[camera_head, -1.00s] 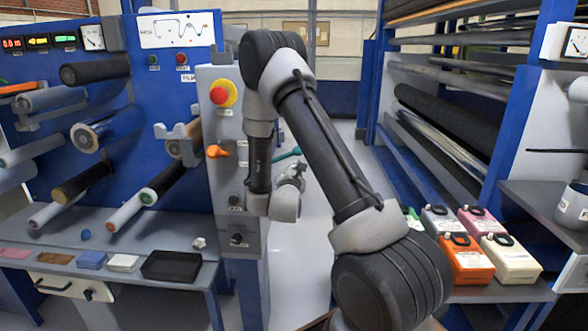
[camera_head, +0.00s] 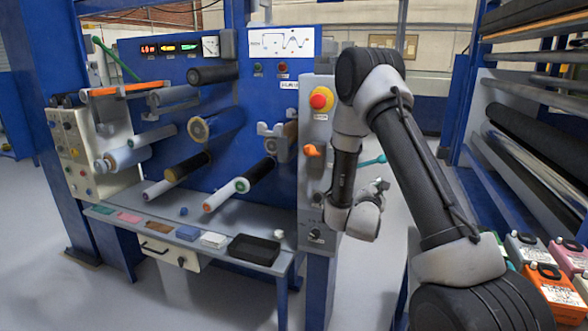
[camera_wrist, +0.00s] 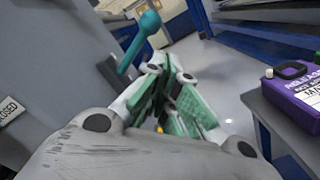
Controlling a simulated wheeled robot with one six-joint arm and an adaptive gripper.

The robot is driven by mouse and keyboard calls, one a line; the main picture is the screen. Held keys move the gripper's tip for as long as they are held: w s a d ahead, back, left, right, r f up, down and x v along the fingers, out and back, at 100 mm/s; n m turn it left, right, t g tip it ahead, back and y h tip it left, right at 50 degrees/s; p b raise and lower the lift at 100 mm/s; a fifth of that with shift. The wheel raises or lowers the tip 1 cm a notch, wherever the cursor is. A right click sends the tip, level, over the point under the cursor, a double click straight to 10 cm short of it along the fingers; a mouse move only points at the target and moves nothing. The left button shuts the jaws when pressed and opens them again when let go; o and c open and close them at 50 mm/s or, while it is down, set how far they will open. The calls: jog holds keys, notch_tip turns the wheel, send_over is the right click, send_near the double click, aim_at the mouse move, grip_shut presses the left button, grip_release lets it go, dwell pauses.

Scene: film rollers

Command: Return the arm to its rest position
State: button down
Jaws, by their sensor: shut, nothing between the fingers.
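My arm, dark grey with light joints, is folded in the right half of the head view. My gripper (camera_head: 380,186) hangs at its end, just right of the machine's grey control column (camera_head: 318,170). In the wrist view, my gripper (camera_wrist: 172,118) shows grey links and green finger pads; it is shut and empty. Part of the fingers is hidden behind the wrist housing.
A teal lever (camera_head: 373,161) with a ball end (camera_wrist: 150,22) is close to my gripper. Blue roller machine with a black tray (camera_head: 253,250) stands left. Coloured containers, including a purple one (camera_wrist: 292,88), stand right. Grey floor shows between.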

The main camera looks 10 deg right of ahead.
jog(key=s+a+f+m+g+y, duration=0.1)
jog(key=a+f+m+g+y, duration=0.25)
jog(key=f, duration=0.35)
jog(key=s+a+f+m+g+y, duration=0.2)
jog(key=f+m+y, duration=0.1)
jog(key=f+m, duration=0.3)
jog(key=s+a+m+g+y, duration=0.3)
jog(key=s+a+g, duration=0.1)
jog(key=s+a, duration=0.15)
jog(key=s+r+m+y, duration=0.1)
jog(key=s+r+m, duration=0.6)
jog(key=s+r, duration=2.1)
notch_tip(320, 180, up, 2)
jog(key=shift+s+a+g, duration=0.15)
jog(key=shift+a+g, duration=0.3)
